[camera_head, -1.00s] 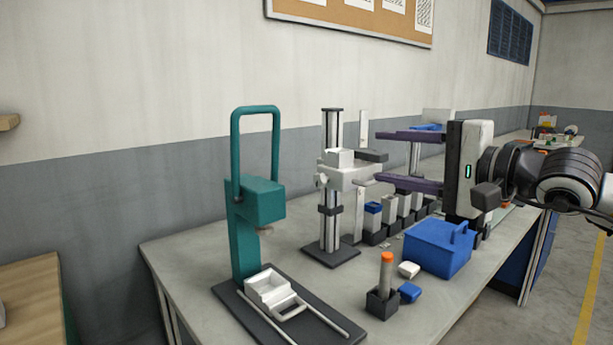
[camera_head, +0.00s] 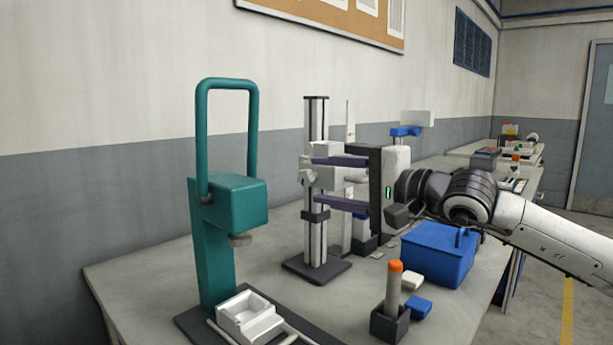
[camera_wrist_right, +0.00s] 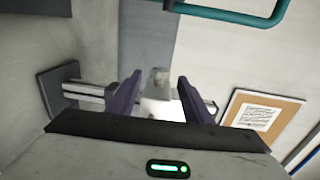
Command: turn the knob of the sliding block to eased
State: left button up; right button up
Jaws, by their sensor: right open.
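The sliding block (camera_head: 322,176) is a pale block on an upright metal column (camera_head: 316,238) with a dark base. A small light round knob (camera_head: 304,178) shows on its left side. Its setting marks cannot be read. My right gripper (camera_head: 318,180) is open, its two purple fingers one above the other, with their tips level with the block and overlapping it in the head view. I cannot tell whether they touch it. In the right wrist view, a pale part of the block (camera_wrist_right: 158,78) shows between the fingers. My left gripper is not in view.
A teal press (camera_head: 230,205) with a looped handle stands to the left, a white tray (camera_head: 250,316) at its base. A blue box (camera_head: 435,255) sits below my right arm. An orange-topped cylinder (camera_head: 394,285) stands in a dark holder in front.

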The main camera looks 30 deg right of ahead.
aim_at(313, 177)
jog(key=x, duration=0.5)
jog(key=shift+w+r+p, duration=0.1)
jog(key=shift+w+p, duration=0.05)
jog(key=shift+p, duration=0.2)
jog(key=c, duration=1.1)
jog(key=shift+o, duration=0.2)
jog(key=p, duration=0.3)
jog(key=shift+r+g, duration=0.3)
jog(key=shift+g, duration=0.1)
jog(key=shift+f+p, duration=0.15)
jog(key=shift+p, duration=0.4)
jog(key=shift+f, duration=0.15)
jog(key=o, duration=1.1)
jog(key=shift+c, duration=0.2)
